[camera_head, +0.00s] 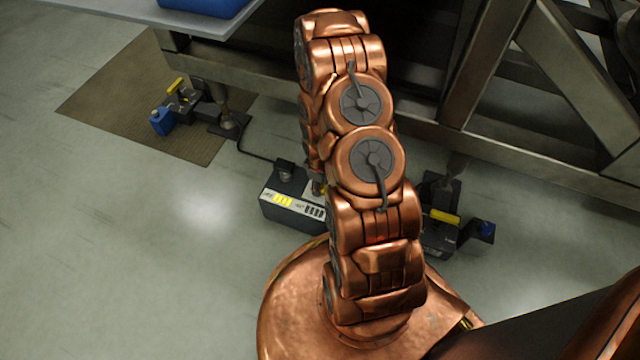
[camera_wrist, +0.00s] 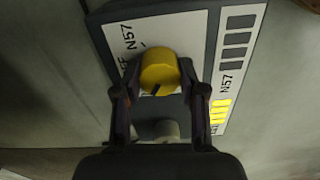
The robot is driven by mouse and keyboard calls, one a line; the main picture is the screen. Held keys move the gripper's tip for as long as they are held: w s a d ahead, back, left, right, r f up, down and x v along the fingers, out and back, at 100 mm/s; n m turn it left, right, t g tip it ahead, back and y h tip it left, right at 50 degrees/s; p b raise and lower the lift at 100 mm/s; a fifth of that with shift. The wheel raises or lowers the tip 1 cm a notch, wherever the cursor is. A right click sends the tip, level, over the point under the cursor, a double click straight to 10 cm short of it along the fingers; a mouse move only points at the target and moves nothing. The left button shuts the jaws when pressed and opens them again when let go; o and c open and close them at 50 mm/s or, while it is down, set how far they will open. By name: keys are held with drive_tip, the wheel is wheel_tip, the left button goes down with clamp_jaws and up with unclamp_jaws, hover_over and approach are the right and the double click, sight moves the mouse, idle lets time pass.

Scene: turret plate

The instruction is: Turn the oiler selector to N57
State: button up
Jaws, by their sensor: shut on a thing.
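The oiler selector is a round yellow knob (camera_wrist: 160,70) on a white label plate (camera_wrist: 185,35) set in a dark box (camera_wrist: 98,30). My gripper (camera_wrist: 159,78) is shut on the knob, with one finger at its left and one at its right. A short dark mark shows on the near part of the knob. The plate reads "N57" at upper left, with a partly hidden label ending in "FF" below it.
A strip on the box has lit yellow bars (camera_wrist: 220,112) and unlit dark bars (camera_wrist: 237,38). A grey post stands below the knob in the wrist view. A steel frame (camera_head: 560,70) rises behind.

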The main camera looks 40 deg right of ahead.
drive_tip(key=m+p, duration=0.1)
drive_tip(key=m, duration=0.1)
drive_tip(key=m+p, duration=0.4)
drive_tip(key=shift+r, duration=0.25)
drive_tip(key=m+p, duration=0.2)
drive_tip(key=m, duration=0.1)
drive_tip(key=m+p, duration=0.3)
drive_tip(key=shift+d+m, duration=0.2)
drive_tip(key=shift+m, duration=0.2)
drive_tip(key=m+p, duration=0.3)
drive_tip(key=m, duration=0.2)
drive_tip(key=shift+f, duration=0.1)
drive_tip(key=m+p, duration=0.1)
drive_tip(key=m, duration=0.4)
drive_tip(key=shift+d+f+m, duration=0.1)
drive_tip(key=shift+m, duration=0.2)
drive_tip(key=shift+s, duration=0.1)
drive_tip(key=o, duration=1.1)
drive_tip(key=shift+o, duration=0.2)
